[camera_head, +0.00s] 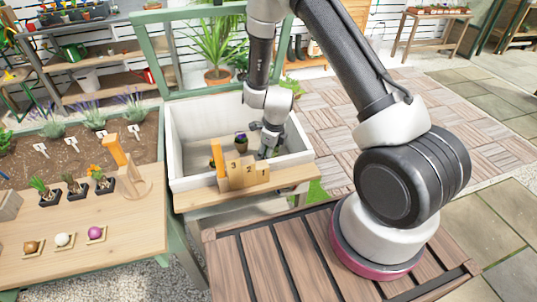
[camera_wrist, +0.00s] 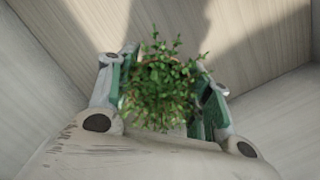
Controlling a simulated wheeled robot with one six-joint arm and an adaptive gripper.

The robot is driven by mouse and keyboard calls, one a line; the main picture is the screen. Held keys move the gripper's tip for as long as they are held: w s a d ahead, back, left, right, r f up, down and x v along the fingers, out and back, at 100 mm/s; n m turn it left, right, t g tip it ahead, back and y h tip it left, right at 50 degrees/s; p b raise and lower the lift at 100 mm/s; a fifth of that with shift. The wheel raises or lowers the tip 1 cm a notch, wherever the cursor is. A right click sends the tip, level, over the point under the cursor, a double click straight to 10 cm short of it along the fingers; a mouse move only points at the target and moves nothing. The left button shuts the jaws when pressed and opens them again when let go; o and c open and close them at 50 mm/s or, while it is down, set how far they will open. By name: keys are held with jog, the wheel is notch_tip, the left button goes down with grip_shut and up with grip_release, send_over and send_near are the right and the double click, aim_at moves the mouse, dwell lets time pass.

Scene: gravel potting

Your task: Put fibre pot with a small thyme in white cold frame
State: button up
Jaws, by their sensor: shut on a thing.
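The white cold frame (camera_head: 187,148) is an open box with a raised green-framed lid behind it. My gripper (camera_head: 268,149) reaches down inside it, near the right front corner. In the wrist view my gripper (camera_wrist: 160,102) is shut with its green-padded fingers on either side of the small thyme (camera_wrist: 160,88). Whether the pot touches the cold frame's floor I cannot tell.
A wooden stepped block numbered 3, 2, 1 (camera_head: 243,173) stands at the front wall. A bench (camera_head: 95,232) with small potted plants is at left. The cold frame's left floor is clear.

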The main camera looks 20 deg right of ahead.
jog(key=shift+f, duration=0.15)
jog(key=o, duration=1.1)
jog(key=shift+c, duration=0.2)
jog(key=s+d+r+n, duration=0.1)
jog(key=r+n, duration=0.1)
jog(key=r, duration=0.6)
jog(key=s+d+r+n+t, duration=0.1)
jog(key=d+r+n, duration=0.15)
jog(key=r, duration=0.65)
jog(key=s+d+r+n, duration=0.1)
jog(key=s+r+n, duration=0.1)
jog(key=r, duration=0.6)
jog(key=s+d+r+n+t, duration=0.1)
jog(key=s+d+r+n, duration=0.4)
jog(key=s+r+n, duration=0.4)
jog(key=s+d+r+n+t+h, duration=0.1)
jog(key=s+d+r+n, duration=0.4)
jog(key=s+r+n, duration=0.4)
jog(key=s+n, duration=0.2)
jog(key=s, duration=0.2)
jog(key=shift+s+r, duration=0.3)
jog(key=shift+n, duration=0.25)
